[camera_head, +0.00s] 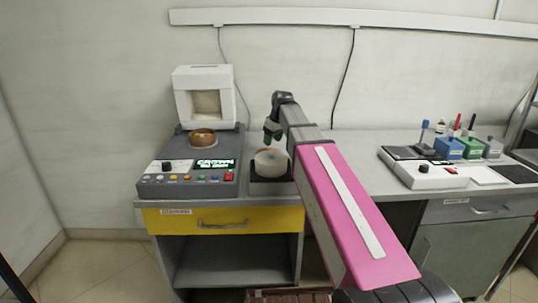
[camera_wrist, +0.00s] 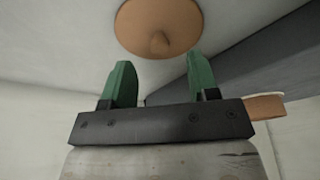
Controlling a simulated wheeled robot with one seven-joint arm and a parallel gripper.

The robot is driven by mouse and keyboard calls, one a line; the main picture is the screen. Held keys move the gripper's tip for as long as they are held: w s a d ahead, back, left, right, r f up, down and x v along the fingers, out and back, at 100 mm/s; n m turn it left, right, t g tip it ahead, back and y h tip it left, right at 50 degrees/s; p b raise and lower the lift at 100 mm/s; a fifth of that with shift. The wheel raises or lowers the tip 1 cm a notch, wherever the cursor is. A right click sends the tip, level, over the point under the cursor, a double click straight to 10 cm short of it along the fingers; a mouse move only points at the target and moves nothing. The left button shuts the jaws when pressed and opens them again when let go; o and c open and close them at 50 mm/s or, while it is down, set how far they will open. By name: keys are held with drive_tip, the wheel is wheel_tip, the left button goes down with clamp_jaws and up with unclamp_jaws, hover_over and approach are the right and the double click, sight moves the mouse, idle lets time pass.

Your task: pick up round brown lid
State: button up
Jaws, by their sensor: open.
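The round brown lid (camera_wrist: 160,25), with a small knob at its middle, shows at the top of the wrist view, partly cut by the frame edge. It lies on a pale surface beyond the fingertips. My gripper (camera_wrist: 163,82) has its two green fingers spread apart, with nothing between them; the lid is a little past them and apart from them. In the head view my gripper (camera_head: 272,136) hangs over the worktop just above a pale round block (camera_head: 271,161). I cannot make out the lid in the head view.
A grey console (camera_head: 188,172) with buttons, a brown ring-shaped piece (camera_head: 203,137) and a white box (camera_head: 203,78) stands left. The pale block sits on a dark plate (camera_head: 269,187). Another device (camera_head: 425,176) and colored blocks (camera_head: 470,149) stand right. Worktop between is partly clear.

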drive_tip(key=shift+w+a+x, duration=0.1)
drive_tip(key=shift+w+x, duration=0.05)
drive_tip(key=shift+x, duration=1.1)
drive_tip(key=shift+w+a+x, duration=0.15)
drive_tip(key=shift+w+x, duration=0.05)
drive_tip(key=shift+x, duration=1.05)
drive_tip(key=shift+r, duration=0.1)
clamp_jaws()
